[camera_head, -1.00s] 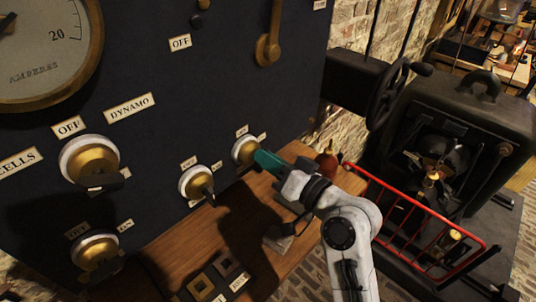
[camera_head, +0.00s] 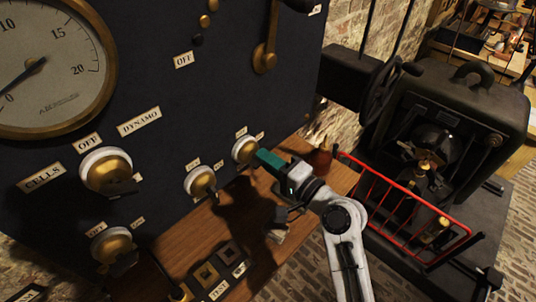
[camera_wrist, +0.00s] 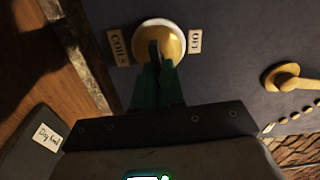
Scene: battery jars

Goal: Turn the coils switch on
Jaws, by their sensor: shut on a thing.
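The coils switch (camera_head: 245,150) is a brass dome on a white round base on the dark panel, at the right end of the lower row. In the wrist view the switch (camera_wrist: 174,36) sits between a COILS label (camera_wrist: 118,46) on the left and an OFF label (camera_wrist: 195,41) on the right. My gripper (camera_head: 262,156) reaches it from the right. In the wrist view my green fingers (camera_wrist: 158,78) are closed together on the dark lever (camera_wrist: 154,50) in front of the dome. The fingers hide the lever's lower part.
Other switches stand nearby on the panel: a small one (camera_head: 200,182) just left, and larger ones (camera_head: 106,172) farther left. A wooden shelf (camera_head: 225,225) runs below. A red guard rail (camera_head: 400,200) and a black machine (camera_head: 460,110) stand at the right.

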